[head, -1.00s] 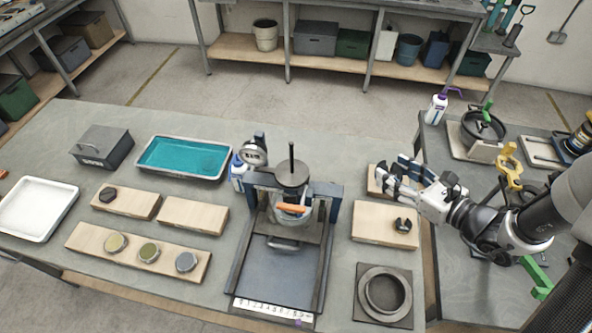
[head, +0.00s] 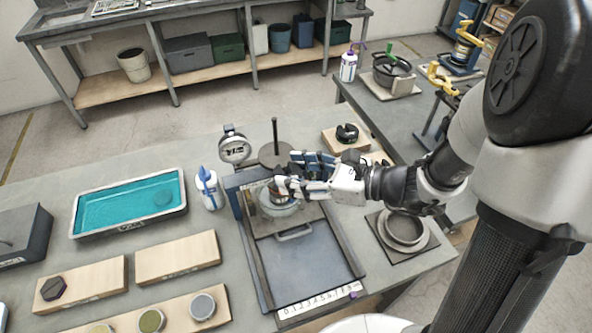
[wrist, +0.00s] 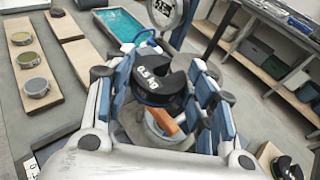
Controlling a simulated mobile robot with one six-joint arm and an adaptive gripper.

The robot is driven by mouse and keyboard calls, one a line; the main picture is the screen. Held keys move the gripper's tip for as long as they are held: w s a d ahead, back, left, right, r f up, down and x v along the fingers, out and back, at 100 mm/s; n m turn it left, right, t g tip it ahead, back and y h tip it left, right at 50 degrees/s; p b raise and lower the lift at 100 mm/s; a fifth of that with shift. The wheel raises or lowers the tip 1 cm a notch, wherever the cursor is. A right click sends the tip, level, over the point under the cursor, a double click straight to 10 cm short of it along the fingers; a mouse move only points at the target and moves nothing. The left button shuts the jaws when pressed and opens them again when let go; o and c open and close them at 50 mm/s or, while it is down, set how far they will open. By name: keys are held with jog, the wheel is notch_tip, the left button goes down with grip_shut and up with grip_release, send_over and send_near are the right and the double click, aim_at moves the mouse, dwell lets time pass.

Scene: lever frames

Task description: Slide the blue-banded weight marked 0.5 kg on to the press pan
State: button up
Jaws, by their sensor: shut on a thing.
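My gripper (head: 284,187) is over the press frame (head: 250,215). In the wrist view its blue-padded fingers (wrist: 165,95) are shut on a black slotted weight (wrist: 158,80) with white lettering and a thin blue edge. The fingers largely hide this weight in the head view. The press pan (head: 270,153) is a grey disc with an upright dark rod (head: 275,132), just behind the gripper in the head view. I cannot tell whether the weight touches the pan or rod. A glass dish (wrist: 160,138) with an orange piece (wrist: 163,121) shows below the weight.
A dial gauge (head: 235,150) and a wash bottle (head: 207,188) stand left of the press. Another black weight (head: 347,132) sits on a wooden board (head: 333,145) behind my arm. A ring on a mat (head: 403,230) lies to the right. A teal-filled tray (head: 128,203) is further left.

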aim_at(285, 157)
jog(key=shift+w+r, duration=0.1)
jog(key=shift+w, duration=0.55)
jog(key=shift+w+a, duration=0.25)
jog(key=shift+w, duration=0.55)
jog(key=shift+w+a, duration=0.25)
jog(key=shift+w, duration=0.5)
jog(key=shift+w+a, duration=0.2)
jog(key=shift+w, duration=0.35)
jog(key=shift+w+a, duration=0.1)
jog(key=shift+w, duration=0.25)
jog(key=shift+w+a, duration=0.2)
jog(key=shift+w, duration=0.45)
jog(key=shift+w+a, duration=0.15)
jog(key=shift+w, duration=0.45)
jog(key=shift+f, duration=0.5)
jog(key=o, duration=1.3)
